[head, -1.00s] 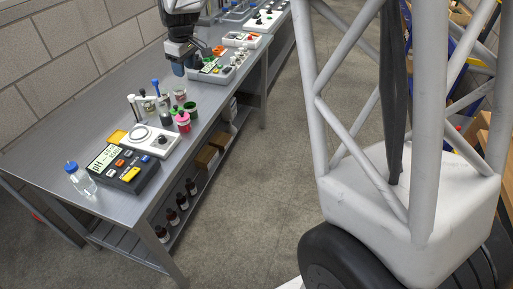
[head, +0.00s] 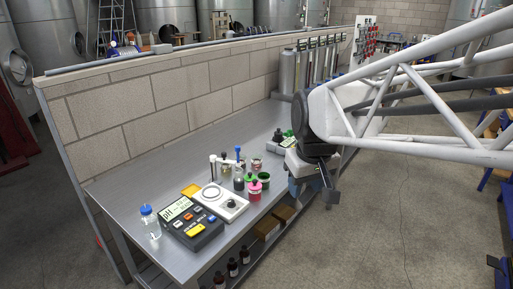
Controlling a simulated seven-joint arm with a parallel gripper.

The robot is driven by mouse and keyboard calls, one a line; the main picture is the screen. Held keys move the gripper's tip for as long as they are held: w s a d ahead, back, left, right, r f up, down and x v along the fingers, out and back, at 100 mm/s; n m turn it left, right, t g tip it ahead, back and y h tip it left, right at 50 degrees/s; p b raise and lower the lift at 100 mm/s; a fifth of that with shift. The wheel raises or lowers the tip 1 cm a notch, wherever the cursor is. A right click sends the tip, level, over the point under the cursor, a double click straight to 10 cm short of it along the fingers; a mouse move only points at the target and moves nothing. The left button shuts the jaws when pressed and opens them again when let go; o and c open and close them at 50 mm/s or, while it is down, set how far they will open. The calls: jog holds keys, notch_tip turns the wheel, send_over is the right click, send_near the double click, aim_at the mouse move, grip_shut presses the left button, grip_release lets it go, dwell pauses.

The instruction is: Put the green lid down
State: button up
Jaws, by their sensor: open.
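Small green pieces show among a cluster of jars on the steel bench in the head view. One is a green-rimmed dark jar (head: 263,181) beside a pink jar (head: 254,191). Another small green top (head: 289,134) shows farther back, next to my arm. I cannot tell which of these is the green lid. My gripper (head: 329,197) hangs at the bench's front edge, right of the jars and apart from them. It is open, and I see nothing held in it. Its fingers are small and partly dark in this view.
A pH meter (head: 192,229), a white stirrer plate (head: 221,202), a yellow piece (head: 191,190) and a blue-capped bottle (head: 150,222) stand at the near left of the bench (head: 118,192). A block wall (head: 180,100) runs behind. Steel cylinders (head: 301,65) stand farther back.

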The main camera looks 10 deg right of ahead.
jog(key=s+f+m, duration=0.2)
jog(key=s+f, duration=0.1)
jog(key=s, duration=1)
jog(key=shift+d+f+m, duration=0.25)
jog(key=shift+d+m, duration=0.05)
jog(key=shift+d, duration=0.1)
